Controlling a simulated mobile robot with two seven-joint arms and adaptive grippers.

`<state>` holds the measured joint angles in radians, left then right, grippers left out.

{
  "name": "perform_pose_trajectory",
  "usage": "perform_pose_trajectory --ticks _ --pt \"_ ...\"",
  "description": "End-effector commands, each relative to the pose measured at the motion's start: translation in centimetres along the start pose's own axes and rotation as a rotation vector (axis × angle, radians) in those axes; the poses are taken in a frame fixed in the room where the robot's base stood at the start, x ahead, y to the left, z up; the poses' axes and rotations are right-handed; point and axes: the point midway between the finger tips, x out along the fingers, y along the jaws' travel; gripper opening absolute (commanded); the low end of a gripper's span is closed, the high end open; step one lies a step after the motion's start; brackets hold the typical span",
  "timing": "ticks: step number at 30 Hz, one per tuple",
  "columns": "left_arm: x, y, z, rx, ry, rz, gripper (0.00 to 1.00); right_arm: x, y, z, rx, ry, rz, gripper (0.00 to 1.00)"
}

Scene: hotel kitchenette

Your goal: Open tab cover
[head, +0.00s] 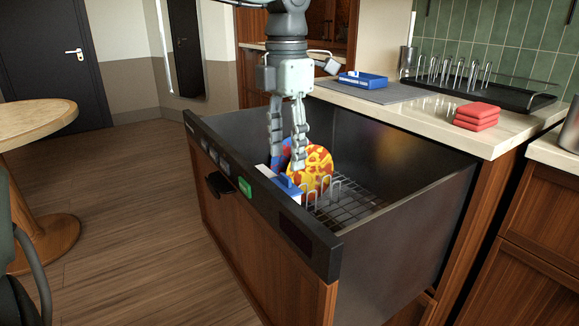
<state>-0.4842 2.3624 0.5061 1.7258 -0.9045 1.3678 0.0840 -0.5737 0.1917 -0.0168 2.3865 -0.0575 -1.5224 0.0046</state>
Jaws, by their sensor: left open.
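An open dishwasher drawer (400,215) with dark walls holds a wire rack. A small white and blue fitting (287,189) sits inside the drawer against the front panel; it looks like the tab compartment with a blue cover, but I cannot tell whether the cover is shut. My left gripper (285,168) points down from above with its two fingers apart and nothing seen between them. Its fingertips are just above and behind the fitting, in front of the plates. I cannot tell whether they touch anything. My right gripper is not in view.
A red and yellow patterned plate (317,168) stands in the rack close to the fingers, with a blue one partly hidden beside it. A blue box (362,80), red folded cloths (477,116) and a dish rack (480,88) are on the counter. The rack's right side is empty.

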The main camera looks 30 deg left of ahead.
Motion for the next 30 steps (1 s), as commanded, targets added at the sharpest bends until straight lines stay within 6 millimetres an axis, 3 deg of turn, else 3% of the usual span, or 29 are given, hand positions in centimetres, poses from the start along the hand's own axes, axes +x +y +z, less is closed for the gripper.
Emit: perform_pose_trajectory --ticks 7,18,30 --pt "3.5 0.0 0.0 -0.001 0.0 -0.002 0.48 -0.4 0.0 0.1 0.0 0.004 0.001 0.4" --pt "4.2 0.0 0.0 -0.001 -0.001 0.0 0.48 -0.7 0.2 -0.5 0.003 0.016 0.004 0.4" --pt "4.2 0.0 0.0 -0.001 -0.001 0.0 0.0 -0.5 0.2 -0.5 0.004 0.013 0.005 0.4"
